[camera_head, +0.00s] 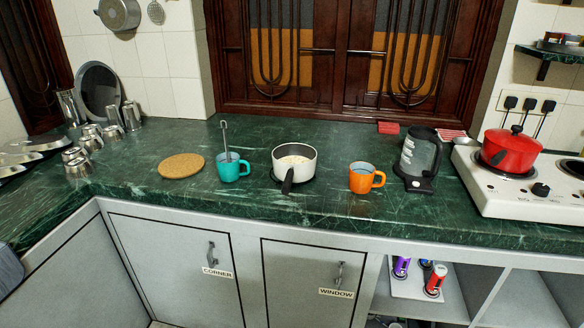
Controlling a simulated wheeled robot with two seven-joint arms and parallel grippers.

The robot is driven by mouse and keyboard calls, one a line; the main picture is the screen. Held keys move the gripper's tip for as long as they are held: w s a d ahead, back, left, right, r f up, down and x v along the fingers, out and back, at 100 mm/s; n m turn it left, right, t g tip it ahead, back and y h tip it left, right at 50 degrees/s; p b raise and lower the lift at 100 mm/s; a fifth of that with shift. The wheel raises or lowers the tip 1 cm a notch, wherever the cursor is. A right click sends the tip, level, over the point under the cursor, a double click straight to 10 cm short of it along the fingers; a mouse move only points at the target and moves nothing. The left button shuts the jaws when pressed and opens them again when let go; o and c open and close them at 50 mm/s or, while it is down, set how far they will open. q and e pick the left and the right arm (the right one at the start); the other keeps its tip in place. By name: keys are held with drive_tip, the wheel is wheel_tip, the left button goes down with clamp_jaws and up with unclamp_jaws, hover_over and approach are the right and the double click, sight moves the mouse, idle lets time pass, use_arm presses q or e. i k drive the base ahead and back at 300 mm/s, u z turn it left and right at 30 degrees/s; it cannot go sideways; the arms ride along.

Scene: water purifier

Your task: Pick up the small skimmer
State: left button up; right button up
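A small round metal skimmer head (156,12) with holes hangs on the tiled wall at the top left. Its handle is cut off by the top edge of the view. A teal mug (229,171) stands on the green counter (330,210), and a thin metal utensil (225,138) stands upright in it. The utensil's lower end is hidden in the mug, so I cannot tell whether it is a skimmer or a spoon.
Right of the teal mug stand a white saucepan (294,162), an orange mug (364,178) and a kettle (417,160). A red pot (511,150) sits on the white stove (490,189). A cork mat (182,166) lies left. Metal cups (80,162) crowd the left corner. The front counter strip is clear.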

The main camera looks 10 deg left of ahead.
sight(224, 129)
drive_tip(key=k, duration=0.5)
drive_tip(key=u, duration=1.55)
drive_tip(key=i, duration=1.25)
drive_tip(key=z, duration=0.25)
